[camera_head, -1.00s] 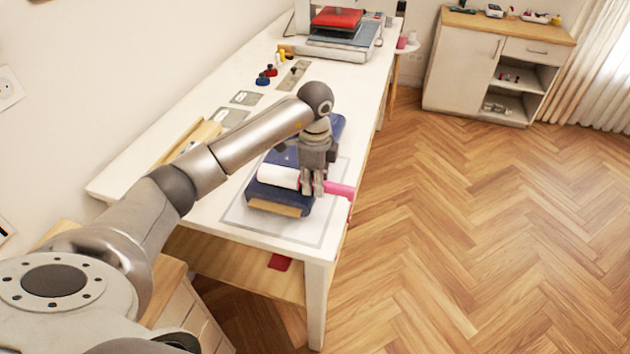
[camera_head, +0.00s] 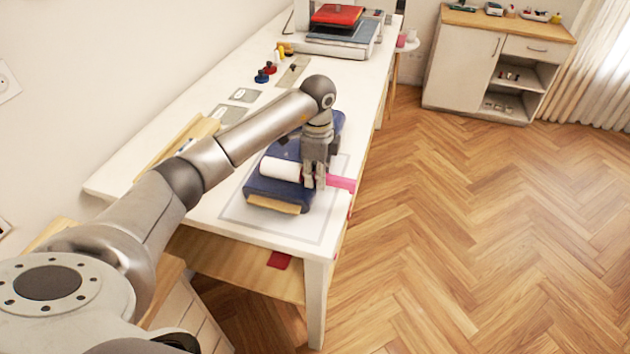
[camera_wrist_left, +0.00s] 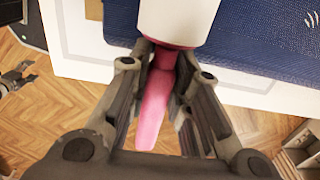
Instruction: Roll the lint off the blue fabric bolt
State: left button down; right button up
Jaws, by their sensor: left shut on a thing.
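The blue fabric bolt (camera_head: 271,193) lies on the white table, inside a grey outlined rectangle. The lint roller has a white cylinder (camera_head: 281,168) and a pink handle (camera_head: 342,183). Its cylinder lies across the bolt and appears to touch it. My left gripper (camera_head: 315,185) is shut on the pink handle, at the bolt's right side. In the left wrist view the handle (camera_wrist_left: 153,105) runs between the fingers, and the white cylinder (camera_wrist_left: 178,18) is over the blue fabric (camera_wrist_left: 235,45). Light marks show on the fabric at the upper right there.
A heat press with a red top (camera_head: 336,16) stands at the table's far end. Small red, blue and yellow items (camera_head: 266,73) and grey cards lie along the left side. The table's right edge (camera_head: 345,215) is close to the gripper. A cabinet (camera_head: 490,65) stands far right.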

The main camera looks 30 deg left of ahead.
pick_arm(q)
jog(key=shift+w+a, duration=0.1)
jog(key=shift+w, duration=0.35)
jog(key=shift+w+a+f+b, duration=0.15)
jog(key=shift+w+b, duration=0.25)
jog(key=shift+w, duration=0.3)
jog(key=shift+w+a+r+b, duration=0.15)
jog(key=shift+w+b, duration=0.2)
jog(key=shift+w, duration=0.35)
jog(key=shift+f, duration=0.1)
jog(key=shift+w+a+b, duration=0.25)
jog(key=shift+w+b, duration=0.3)
jog(key=shift+w, duration=0.45)
jog(key=shift+w+a, duration=0.1)
jog(key=shift+w, duration=0.35)
